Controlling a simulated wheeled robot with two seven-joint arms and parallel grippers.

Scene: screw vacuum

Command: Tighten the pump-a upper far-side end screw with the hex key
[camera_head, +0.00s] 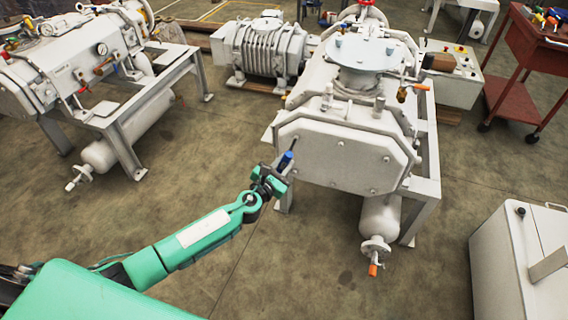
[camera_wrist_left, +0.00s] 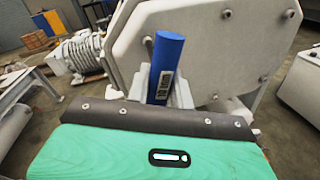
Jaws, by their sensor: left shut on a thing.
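My left gripper (camera_head: 278,174) is shut on the blue handle of the hex key (camera_head: 286,159), which also shows in the left wrist view (camera_wrist_left: 167,65). The key points up toward the left part of the white end plate (camera_head: 340,162) of the middle pump, which I take for pump-a. Its dark shaft (camera_head: 293,144) overlaps the plate near the upper left corner. I cannot tell whether its tip touches a screw. The plate also fills the left wrist view (camera_wrist_left: 200,45), with screw heads along its edge (camera_wrist_left: 263,78). My right gripper is not in view.
A grey frame (camera_head: 428,190) carries the pump, with a cylinder (camera_head: 380,218) below. Another pump unit (camera_head: 75,60) stands left and a ribbed blower (camera_head: 268,48) behind. A white cabinet (camera_head: 520,265) stands right, a red tool cart (camera_head: 520,60) farther back. The floor before the pump is clear.

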